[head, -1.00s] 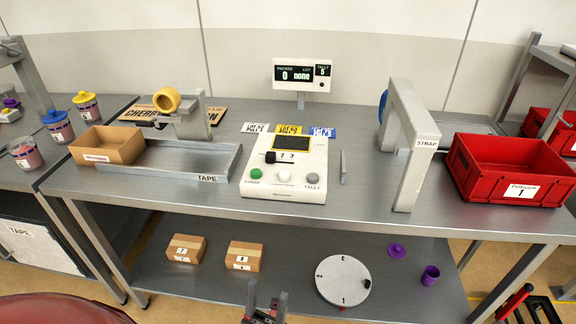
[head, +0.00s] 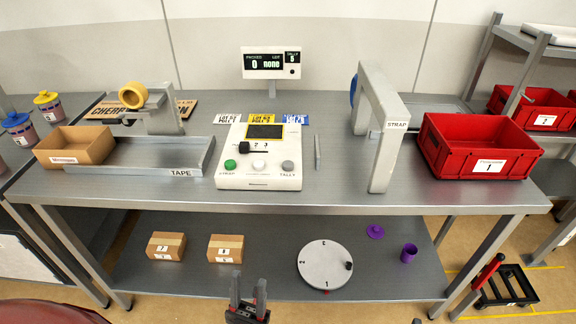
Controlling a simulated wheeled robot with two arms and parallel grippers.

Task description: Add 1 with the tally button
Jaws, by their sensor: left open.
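The tally button is the grey round button (head: 288,166) at the right of the white control box (head: 258,183), above the label TALLY. A green button (head: 230,164) and a white button (head: 259,166) sit to its left. The display (head: 270,63) behind the box reads 0, none, and a tally figure that looks like 5. My left gripper (head: 249,291) is at the bottom of the head view, open and empty, well below and in front of the box. My right gripper is not in view.
On the bench, an open cardboard box (head: 76,148) and the tape station (head: 150,157) are left of the control box. The grey strap arch (head: 384,130) and a red crate (head: 478,147) are to the right. The lower shelf holds two cartons and a round dial (head: 325,264).

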